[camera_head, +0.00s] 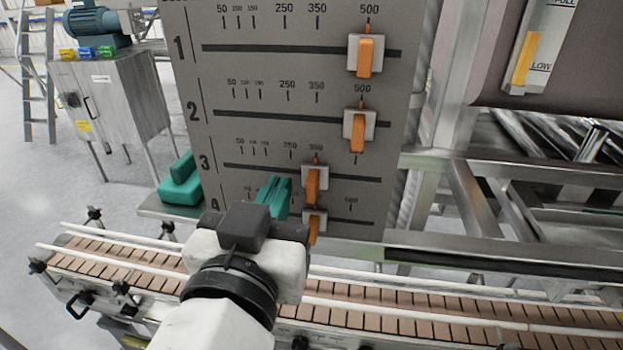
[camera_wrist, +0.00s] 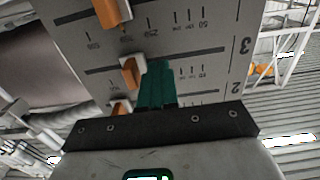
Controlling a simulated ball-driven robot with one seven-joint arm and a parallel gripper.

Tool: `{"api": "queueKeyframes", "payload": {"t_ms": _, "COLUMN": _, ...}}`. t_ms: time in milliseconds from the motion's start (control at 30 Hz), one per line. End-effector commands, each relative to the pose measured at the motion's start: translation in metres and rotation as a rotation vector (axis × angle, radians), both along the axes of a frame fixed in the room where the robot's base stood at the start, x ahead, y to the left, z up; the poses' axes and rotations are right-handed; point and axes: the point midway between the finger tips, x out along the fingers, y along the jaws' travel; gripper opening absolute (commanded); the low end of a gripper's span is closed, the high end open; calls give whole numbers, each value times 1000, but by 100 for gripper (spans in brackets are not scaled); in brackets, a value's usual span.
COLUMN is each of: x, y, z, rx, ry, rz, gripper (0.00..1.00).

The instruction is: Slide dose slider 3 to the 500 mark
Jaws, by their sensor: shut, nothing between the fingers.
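The grey dose panel (camera_head: 230,130) has numbered rows with slots and scales. Dose slider 3 (camera_head: 314,182), a pale block with an orange handle, has its pointer at about the 350 mark. My gripper (camera_head: 280,192) has teal fingers, shut and empty, just left of slider 3 in the head view. In the wrist view the panel appears upside down. There my gripper (camera_wrist: 157,70) is just right of slider 3 (camera_wrist: 130,72), on its low-dose side. Whether the fingers touch it I cannot tell. The row 3 marks beyond 350 are hard to read.
Slider 1 (camera_head: 365,55) and slider 2 (camera_head: 360,130) stand near 500. Slider 4 (camera_head: 314,222) sits close below slider 3, partly hidden by my gripper. A conveyor (camera_head: 400,318) runs below the panel. The slot right of slider 3 looks clear.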

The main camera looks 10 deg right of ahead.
Motion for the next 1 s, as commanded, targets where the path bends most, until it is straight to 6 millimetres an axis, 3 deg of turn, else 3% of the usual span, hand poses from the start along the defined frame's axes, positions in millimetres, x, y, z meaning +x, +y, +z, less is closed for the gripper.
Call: {"api": "queueKeyframes", "payload": {"t_ms": 1000, "x": -7, "y": -19, "z": 0, "rx": 0, "ry": 0, "rz": -1, "gripper": 0}}
